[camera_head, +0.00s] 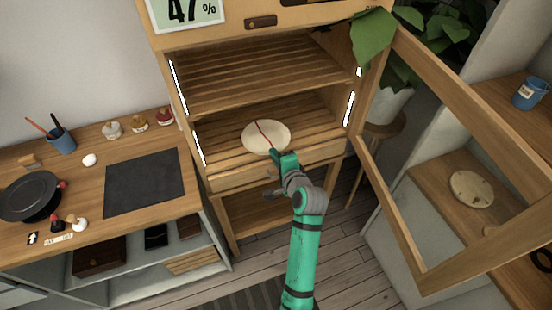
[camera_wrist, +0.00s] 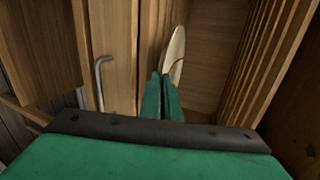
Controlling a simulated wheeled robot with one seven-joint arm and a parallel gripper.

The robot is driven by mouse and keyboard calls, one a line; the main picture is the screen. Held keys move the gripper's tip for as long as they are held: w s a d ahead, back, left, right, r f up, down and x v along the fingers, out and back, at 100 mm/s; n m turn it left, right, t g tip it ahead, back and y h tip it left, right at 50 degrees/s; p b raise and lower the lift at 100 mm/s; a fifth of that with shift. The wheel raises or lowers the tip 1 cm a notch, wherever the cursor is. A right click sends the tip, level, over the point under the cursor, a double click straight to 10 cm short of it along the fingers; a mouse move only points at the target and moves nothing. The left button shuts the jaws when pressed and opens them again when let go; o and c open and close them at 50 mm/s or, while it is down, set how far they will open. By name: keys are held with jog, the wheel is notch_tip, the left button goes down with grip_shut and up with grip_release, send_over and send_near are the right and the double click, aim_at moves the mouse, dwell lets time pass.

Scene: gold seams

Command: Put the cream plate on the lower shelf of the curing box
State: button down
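The cream plate (camera_head: 266,136), with a thin red line across it, is inside the open curing box (camera_head: 172,120), over the slatted lower shelf (camera_head: 222,152). It lies roughly flat, close to the slats; I cannot tell whether it touches them. My gripper (camera_head: 281,156) reaches in from the front at the plate's near edge. In the wrist view the green fingers (camera_wrist: 163,98) are close together on the rim of the plate (camera_wrist: 176,55), seen nearly edge-on. The tips partly hide the rim.
The upper shelf (camera_head: 215,85) is empty above the plate. The glazed door (camera_head: 405,235) stands open at right, near a leafy plant (camera_head: 372,40). A counter (camera_head: 90,205) with a dark mat (camera_head: 145,182), pan and jars is at left. Another plate (camera_head: 471,189) lies at right.

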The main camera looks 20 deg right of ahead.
jog(key=shift+s+d+f, duration=0.15)
jog(key=shift+d+f, duration=0.05)
jog(key=shift+f, duration=0.6)
jog(key=shift+a, duration=0.6)
jog(key=c, duration=2.4)
grip_release()
jog(key=shift+d+f, duration=0.1)
jog(key=shift+f, duration=0.1)
jog(key=shift+c, duration=0.2)
jog(key=o, duration=0.4)
jog(key=shift+d, duration=0.1)
jog(key=shift+o, duration=0.2)
jog(key=shift+d, duration=0.1)
jog(key=shift+r, duration=0.15)
